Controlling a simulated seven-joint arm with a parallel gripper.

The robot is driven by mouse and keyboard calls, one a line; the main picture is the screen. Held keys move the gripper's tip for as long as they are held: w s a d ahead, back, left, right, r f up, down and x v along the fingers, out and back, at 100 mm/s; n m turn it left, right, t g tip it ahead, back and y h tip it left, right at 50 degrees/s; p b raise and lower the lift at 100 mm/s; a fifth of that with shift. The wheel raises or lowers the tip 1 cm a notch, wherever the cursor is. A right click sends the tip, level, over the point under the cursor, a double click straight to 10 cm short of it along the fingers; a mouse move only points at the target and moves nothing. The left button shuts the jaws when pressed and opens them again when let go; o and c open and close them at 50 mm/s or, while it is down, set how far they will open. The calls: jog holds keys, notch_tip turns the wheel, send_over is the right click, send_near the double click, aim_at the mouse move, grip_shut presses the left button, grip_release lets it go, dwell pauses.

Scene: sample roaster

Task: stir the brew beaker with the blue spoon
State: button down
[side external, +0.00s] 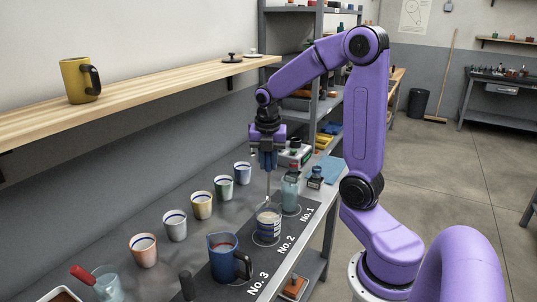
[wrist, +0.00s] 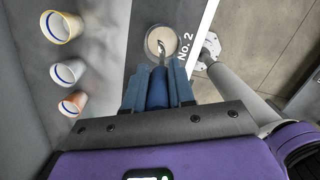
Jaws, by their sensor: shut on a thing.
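The brew beaker (side external: 268,226), a clear vessel with a pale band and light contents, stands on the No. 2 spot of the dark mat. In the wrist view the beaker (wrist: 153,36) is seen from above. My gripper (side external: 268,167) is shut on the handle of the blue spoon (side external: 268,186) and points down above the beaker. In the wrist view my gripper (wrist: 158,92) holds the blue handle between its fingers, and the metal spoon head (wrist: 161,46) shows over the beaker's round opening. I cannot tell how deep the tip sits.
A blue jug (side external: 222,262) stands near No. 3 and a teal bottle (side external: 291,193) near No. 1. Several striped cups (side external: 202,206) line the wall side. A wooden shelf (side external: 150,92) with a yellow mug (side external: 76,82) runs above the bench.

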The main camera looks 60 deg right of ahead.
aim_at(269, 189)
jog(key=shift+f, duration=4.3)
jog(key=shift+s, duration=0.1)
jog(key=shift+w+a, duration=0.3)
jog(key=shift+w, duration=0.4)
jog(key=shift+s, duration=0.1)
